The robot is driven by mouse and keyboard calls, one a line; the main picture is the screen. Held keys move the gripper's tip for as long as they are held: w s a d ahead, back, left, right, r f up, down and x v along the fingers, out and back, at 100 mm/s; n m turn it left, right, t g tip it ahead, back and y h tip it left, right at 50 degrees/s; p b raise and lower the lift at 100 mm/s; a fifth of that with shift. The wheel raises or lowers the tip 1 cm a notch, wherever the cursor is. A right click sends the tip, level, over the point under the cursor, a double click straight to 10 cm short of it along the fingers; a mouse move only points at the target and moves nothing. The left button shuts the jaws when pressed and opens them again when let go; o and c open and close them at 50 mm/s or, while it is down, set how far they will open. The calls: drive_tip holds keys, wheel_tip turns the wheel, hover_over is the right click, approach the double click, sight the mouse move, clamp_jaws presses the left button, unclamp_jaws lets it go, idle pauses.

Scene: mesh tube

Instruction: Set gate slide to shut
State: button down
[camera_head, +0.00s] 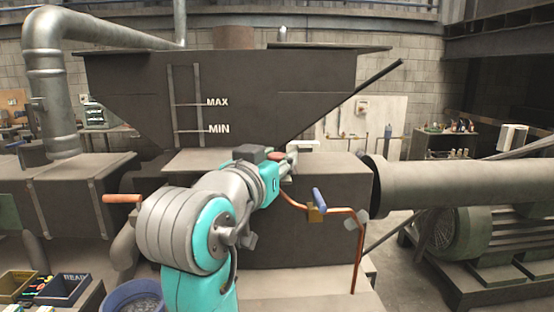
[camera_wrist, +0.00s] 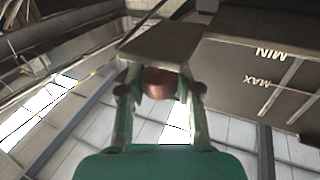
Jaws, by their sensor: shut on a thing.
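The grey hopper (camera_head: 225,95) marked MAX and MIN stands in the middle of the head view. A flat grey plate (camera_head: 195,161) juts out at its foot, probably part of the gate slide. In the wrist view, which is upside down, a grey plate (camera_wrist: 160,38) lies just beyond my fingers. My gripper (camera_wrist: 160,90) is shut on a rounded reddish-brown knob (camera_wrist: 160,80), which looks like the gate slide's handle. In the head view my gripper (camera_head: 286,163) is at the hopper's lower right, partly hidden by my arm. How far the slide is pushed in cannot be told.
A copper pipe (camera_head: 335,210) with a blue-handled valve (camera_head: 319,200) runs just right of my gripper. A wide grey pipe (camera_head: 460,185) leads off to the right. An orange handle (camera_head: 122,198) sticks out at the left. Bins (camera_head: 65,288) and a blue bucket (camera_head: 135,297) stand at lower left.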

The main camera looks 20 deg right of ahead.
drive_tip(key=w+d, duration=0.1)
drive_tip(key=w, duration=0.2)
drive_tip(key=w+d, duration=0.1)
drive_tip(key=w, duration=0.2)
drive_tip(key=w+d, duration=0.1)
drive_tip(key=w, duration=0.2)
drive_tip(key=shift+w, duration=0.4)
drive_tip(key=c, duration=0.8)
unclamp_jaws()
drive_tip(key=shift+w+d, duration=0.1)
drive_tip(key=shift+w, duration=0.05)
drive_tip(key=shift+o, duration=0.2)
drive_tip(key=v, duration=1.2)
